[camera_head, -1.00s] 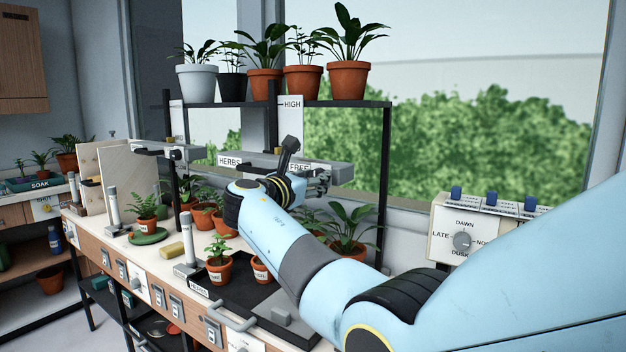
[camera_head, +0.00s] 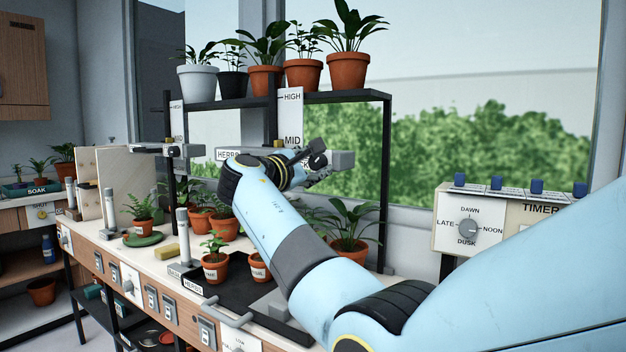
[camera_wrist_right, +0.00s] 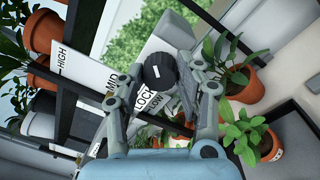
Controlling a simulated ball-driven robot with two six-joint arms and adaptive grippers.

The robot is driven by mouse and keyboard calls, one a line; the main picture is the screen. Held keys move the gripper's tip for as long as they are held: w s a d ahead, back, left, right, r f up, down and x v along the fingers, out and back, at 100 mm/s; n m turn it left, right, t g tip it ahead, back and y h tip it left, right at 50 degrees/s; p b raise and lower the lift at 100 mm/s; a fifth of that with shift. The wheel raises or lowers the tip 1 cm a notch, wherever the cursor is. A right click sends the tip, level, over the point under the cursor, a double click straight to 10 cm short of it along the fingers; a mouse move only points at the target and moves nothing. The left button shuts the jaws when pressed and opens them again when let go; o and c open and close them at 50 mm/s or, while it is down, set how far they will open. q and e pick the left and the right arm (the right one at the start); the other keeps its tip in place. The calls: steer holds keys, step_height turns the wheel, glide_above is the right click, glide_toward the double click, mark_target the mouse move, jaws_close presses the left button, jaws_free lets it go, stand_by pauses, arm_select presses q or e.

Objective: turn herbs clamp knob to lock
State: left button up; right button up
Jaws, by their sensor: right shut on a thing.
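The clamp knob (camera_wrist_right: 160,70) is a round black knob with a short white mark, between the fingertips of my right gripper (camera_wrist_right: 158,88) in the right wrist view. That gripper is shut on it. A white LOCK label (camera_wrist_right: 148,102) is beside the knob. The HERBS sign (camera_head: 228,154) is left of my wrist. My left gripper is not in view.
The black rack (camera_head: 340,95) holds several potted plants on top. A HIGH/MID scale (camera_head: 291,115) is on its post. Small herb pots (camera_head: 215,267) stand in a black tray below my right arm. A timer box (camera_head: 470,225) is at right.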

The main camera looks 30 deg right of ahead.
steer(key=m+b, duration=0.6)
steer(key=shift+f+m+g+h, duration=0.3)
steer(key=shift+f, duration=0.05)
steer(key=shift+r+m+b, duration=0.2)
steer(key=shift+m+b, duration=1.3)
steer(key=shift+b, duration=0.1)
steer(key=o, duration=1.1)
steer(key=shift+o, duration=0.2)
steer(key=shift+a, duration=0.1)
steer(key=v, duration=0.7)
steer(key=shift+a, duration=0.2)
